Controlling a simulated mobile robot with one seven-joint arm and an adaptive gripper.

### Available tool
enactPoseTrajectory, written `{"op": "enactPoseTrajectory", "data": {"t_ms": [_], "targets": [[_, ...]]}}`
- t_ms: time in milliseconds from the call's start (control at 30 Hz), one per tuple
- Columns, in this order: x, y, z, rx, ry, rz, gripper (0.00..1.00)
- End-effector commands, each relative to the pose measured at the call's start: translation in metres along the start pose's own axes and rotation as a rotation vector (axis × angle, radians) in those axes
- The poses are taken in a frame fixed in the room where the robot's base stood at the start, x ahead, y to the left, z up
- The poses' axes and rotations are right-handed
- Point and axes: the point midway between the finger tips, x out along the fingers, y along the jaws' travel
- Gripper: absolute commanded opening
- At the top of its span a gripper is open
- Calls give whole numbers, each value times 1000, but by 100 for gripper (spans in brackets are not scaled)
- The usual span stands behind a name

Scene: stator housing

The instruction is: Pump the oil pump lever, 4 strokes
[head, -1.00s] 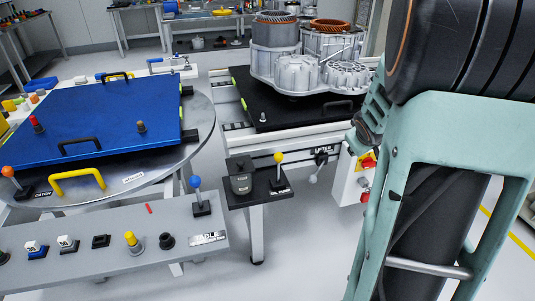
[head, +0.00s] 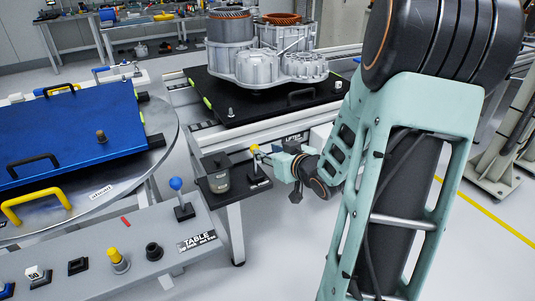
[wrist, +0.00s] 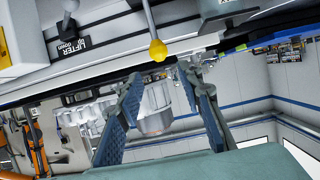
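The pump lever is a thin upright rod with a yellow knob (head: 254,149), on a small black stand (head: 215,209) in the head view. The yellow knob also shows in the wrist view (wrist: 158,51), its rod running up to the picture's top edge. My gripper (wrist: 160,76) is open and empty in the wrist view. The knob lies just beyond its fingertips, roughly midway between them, and looks apart from both blue fingers. In the head view my gripper is just right of the knob; its fingers are small and partly hidden there.
A dark canister (head: 215,178) stands left of the lever on the same stand. Behind is the black lifter platform (head: 215,88) with grey housings (head: 285,65). A grey panel (head: 150,280) with a blue-knobbed lever (head: 176,184) is front left. Floor right of the stand is clear.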

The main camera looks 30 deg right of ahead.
Motion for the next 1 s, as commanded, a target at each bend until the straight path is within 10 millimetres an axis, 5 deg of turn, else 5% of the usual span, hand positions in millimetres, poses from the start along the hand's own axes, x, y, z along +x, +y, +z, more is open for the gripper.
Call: {"op": "enactPoseTrajectory", "data": {"t_ms": [1000], "targets": [[77, 0, 2, -2, 0, -1, 34]]}}
